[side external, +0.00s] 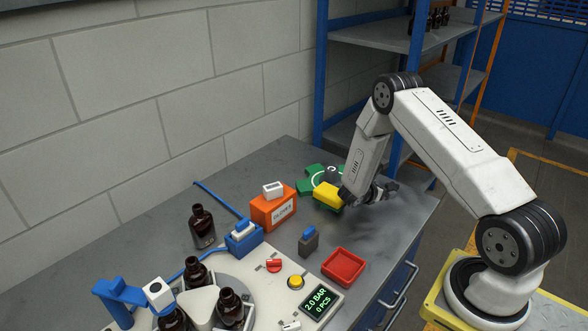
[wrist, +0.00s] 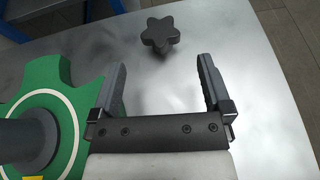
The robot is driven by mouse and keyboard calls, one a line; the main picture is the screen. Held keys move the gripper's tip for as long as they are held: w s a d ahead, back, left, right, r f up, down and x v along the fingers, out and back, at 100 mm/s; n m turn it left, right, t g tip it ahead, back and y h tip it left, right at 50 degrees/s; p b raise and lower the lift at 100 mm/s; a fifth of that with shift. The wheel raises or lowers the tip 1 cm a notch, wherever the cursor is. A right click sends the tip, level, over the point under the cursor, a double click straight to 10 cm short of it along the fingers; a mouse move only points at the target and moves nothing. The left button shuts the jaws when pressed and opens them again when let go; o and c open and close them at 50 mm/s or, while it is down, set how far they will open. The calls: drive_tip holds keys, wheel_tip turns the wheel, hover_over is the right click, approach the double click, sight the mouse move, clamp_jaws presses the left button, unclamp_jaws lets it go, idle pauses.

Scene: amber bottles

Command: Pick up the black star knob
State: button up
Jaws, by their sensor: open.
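The black star knob (wrist: 160,34) lies on the grey metal table in the wrist view, beyond my fingertips and roughly centred between them. It is clear of both fingers. My gripper (wrist: 160,78) is open and empty, with its two dark fingers spread apart. In the side external view my gripper (side external: 378,195) is low over the table's far right part, beside the yellow block. I cannot make out the knob in that view.
A green star-shaped part (wrist: 50,105) with a dark post stands left of my gripper; a yellow block (side external: 328,195) is beside it.

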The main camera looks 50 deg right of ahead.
sight(393, 185)
drive_tip(key=shift+x, duration=3.8)
drive_tip(key=c, duration=1.2)
drive_tip(key=shift+r, duration=0.25)
drive_tip(key=shift+r, duration=0.85)
drive_tip(key=s+a+r, duration=0.9)
drive_tip(key=s+r, duration=0.1)
drive_tip(key=r, duration=0.1)
drive_tip(key=shift+a, duration=0.25)
drive_tip(key=shift+s, duration=0.15)
